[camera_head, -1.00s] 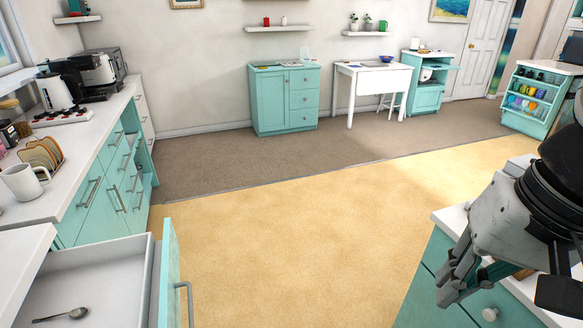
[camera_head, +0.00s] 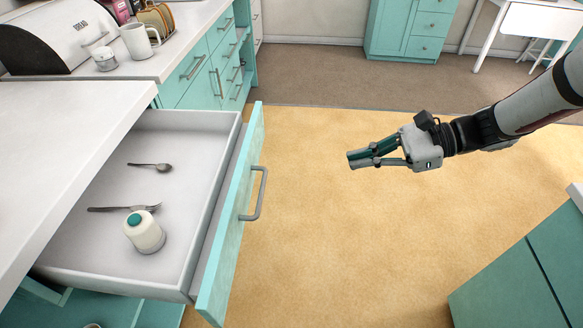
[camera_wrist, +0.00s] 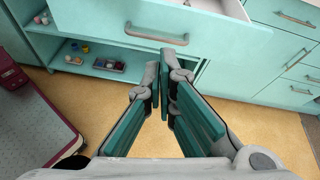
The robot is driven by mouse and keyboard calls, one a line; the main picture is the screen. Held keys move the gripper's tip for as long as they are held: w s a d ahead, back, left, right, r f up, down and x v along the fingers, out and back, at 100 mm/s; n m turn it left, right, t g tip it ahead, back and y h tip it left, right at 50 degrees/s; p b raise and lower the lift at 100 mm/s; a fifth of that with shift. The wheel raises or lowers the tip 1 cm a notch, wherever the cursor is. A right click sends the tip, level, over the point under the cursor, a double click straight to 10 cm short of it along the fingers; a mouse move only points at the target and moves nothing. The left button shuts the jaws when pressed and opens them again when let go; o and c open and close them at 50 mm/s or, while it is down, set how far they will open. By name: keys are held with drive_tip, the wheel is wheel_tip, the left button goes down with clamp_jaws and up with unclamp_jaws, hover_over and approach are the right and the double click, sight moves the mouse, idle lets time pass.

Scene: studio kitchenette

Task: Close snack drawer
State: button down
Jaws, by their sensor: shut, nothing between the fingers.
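The open drawer (camera_head: 258,215) in the head view sticks out from the counter at the left. It has a teal front and a grey bar handle (camera_head: 261,194). Inside lie a spoon (camera_head: 152,166), a fork (camera_head: 125,208) and a white jar with a green lid (camera_head: 146,236). My gripper (camera_head: 355,158) is shut and empty, in the air to the right of the handle and apart from it. In the wrist view the drawer front (camera_wrist: 200,25) and its handle (camera_wrist: 157,36) lie ahead of my gripper's fingertips (camera_wrist: 165,65).
A white counter (camera_head: 60,110) overhangs the drawer. A bread box (camera_head: 50,35) and a mug (camera_head: 138,42) stand on the far counter. A teal cabinet (camera_head: 520,270) is at the lower right. Open shelves (camera_wrist: 100,62) show below the drawer. The yellow floor (camera_head: 310,260) between is clear.

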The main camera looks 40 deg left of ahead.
drive_tip(key=w+a+f+m+y+b, duration=0.1)
drive_tip(key=w+a+f+m+y, duration=0.1)
drive_tip(key=a+f, duration=0.3)
drive_tip(key=f+b+x, duration=0.1)
drive_tip(key=x, duration=1.3)
drive_tip(key=shift+s+d+f+g, duration=0.2)
drive_tip(key=shift+f+g, duration=0.1)
drive_tip(key=shift+f, duration=0.05)
drive_tip(key=b, duration=0.3)
approach(157, 178)
drive_tip(key=s+a+r, duration=0.1)
drive_tip(key=a, duration=0.1)
drive_tip(key=s+a+r, duration=0.1)
drive_tip(key=s+a, duration=0.1)
drive_tip(key=a, duration=0.1)
drive_tip(key=s+a, duration=0.2)
drive_tip(key=a, duration=0.1)
drive_tip(key=shift+a+r, duration=0.15)
drive_tip(key=shift+r, duration=0.25)
drive_tip(key=shift+s+a+r, duration=0.15)
drive_tip(key=shift+a, duration=0.1)
drive_tip(key=shift+r, duration=0.1)
